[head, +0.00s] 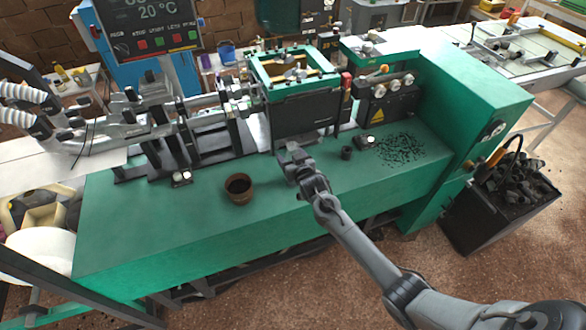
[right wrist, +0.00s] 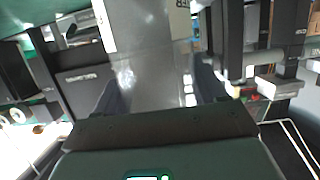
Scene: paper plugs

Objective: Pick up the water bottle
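I cannot make out a clear water bottle in either view. My right gripper (head: 293,160) is over the green bench in the head view, in front of the black machine box. In the right wrist view its two dark fingers (right wrist: 160,80) stand apart with nothing visibly held between them; a grey, shiny surface shows beyond.
A brown pot (head: 239,188) stands on the green bench (head: 180,230), left of my right gripper. A small dark cylinder (head: 346,153) and scattered black bits (head: 402,149) lie to the right. A black bin (head: 480,225) of dark scraps stands at the right.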

